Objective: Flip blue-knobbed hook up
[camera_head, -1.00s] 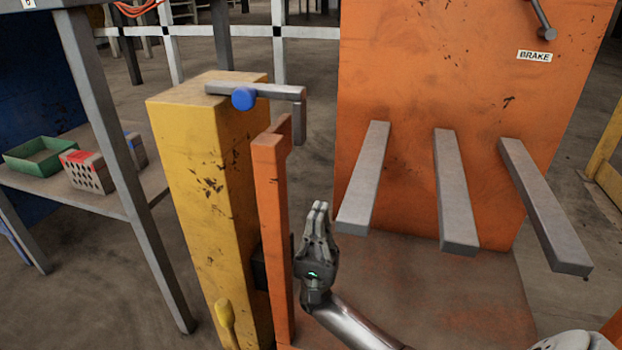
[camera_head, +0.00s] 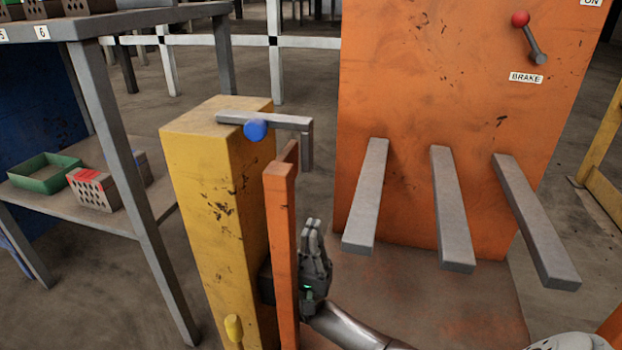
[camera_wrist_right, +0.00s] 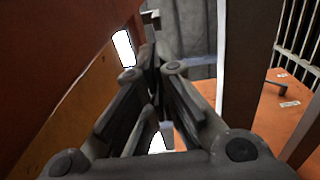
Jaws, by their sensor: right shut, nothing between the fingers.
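The blue-knobbed hook is a grey metal bar (camera_head: 285,121) lying across the top of a yellow post (camera_head: 205,180). Its blue knob (camera_head: 256,130) faces me, and its right end bends down behind the top of an orange upright bar (camera_head: 281,240). My right gripper (camera_head: 313,226) is below the hook, just right of the orange bar, fingers pointing up, shut and empty. In the right wrist view, the gripper's fingers (camera_wrist_right: 157,70) meet at their tips, with an orange surface on the left. I cannot tell whether it touches the bar. My left gripper is not in view.
Three grey prongs (camera_head: 455,215) stick out from an orange panel (camera_head: 430,90) on the right, with a red-knobbed brake lever (camera_head: 530,38). A shelf (camera_head: 140,205) on the left holds a green tray (camera_head: 45,173) and a perforated brick (camera_head: 93,188).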

